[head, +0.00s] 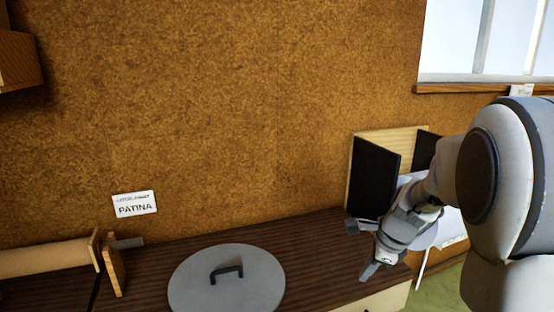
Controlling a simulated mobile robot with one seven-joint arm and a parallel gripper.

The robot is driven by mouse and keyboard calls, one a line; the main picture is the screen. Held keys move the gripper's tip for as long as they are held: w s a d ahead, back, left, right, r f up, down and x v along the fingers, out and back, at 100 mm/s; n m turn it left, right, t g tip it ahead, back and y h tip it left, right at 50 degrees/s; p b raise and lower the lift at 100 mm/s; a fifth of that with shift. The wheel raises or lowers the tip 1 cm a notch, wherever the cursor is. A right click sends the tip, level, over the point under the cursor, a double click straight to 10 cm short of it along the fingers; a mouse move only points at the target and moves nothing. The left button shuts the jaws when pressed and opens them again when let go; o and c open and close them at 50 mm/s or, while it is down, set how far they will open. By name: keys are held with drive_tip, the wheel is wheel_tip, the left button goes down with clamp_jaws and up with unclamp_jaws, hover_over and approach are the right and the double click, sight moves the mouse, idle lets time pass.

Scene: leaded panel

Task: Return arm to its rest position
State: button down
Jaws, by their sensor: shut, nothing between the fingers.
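My arm (435,190) reaches in from the right edge of the head view. It is bent, and its lower part angles down to the left. My gripper (368,252) is at its end, over the right end of the dark wooden counter (325,236). The gripper is shut and holds nothing. It is in front of an upright wooden rack with dark panels (375,176), and I cannot tell how far apart they are. My arm hides part of the rack and what is behind it.
A round grey lid with a black handle (200,285) is on the counter, left of my gripper. A PATINA sign (135,204) is on the brown wall. A roller in a wooden holder (113,264) is at left. A window (500,38) is at upper right.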

drive_tip(key=s+a+r+n+t+h+p, duration=0.1)
drive_tip(key=s+a+r+n+p, duration=0.1)
drive_tip(key=s+r+n, duration=0.6)
drive_tip(key=s+a+r+n+t+p, duration=0.1)
drive_tip(key=s+a+r+n, duration=0.3)
drive_tip(key=s+r+n, duration=0.4)
drive_tip(key=shift+s+a+n+h+p, duration=0.35)
drive_tip(key=shift+s+n+p, duration=0.55)
drive_tip(key=shift+s+n, duration=2.3)
drive_tip(key=shift+s+d+r+m, duration=0.1)
drive_tip(key=shift+s+m, duration=0.4)
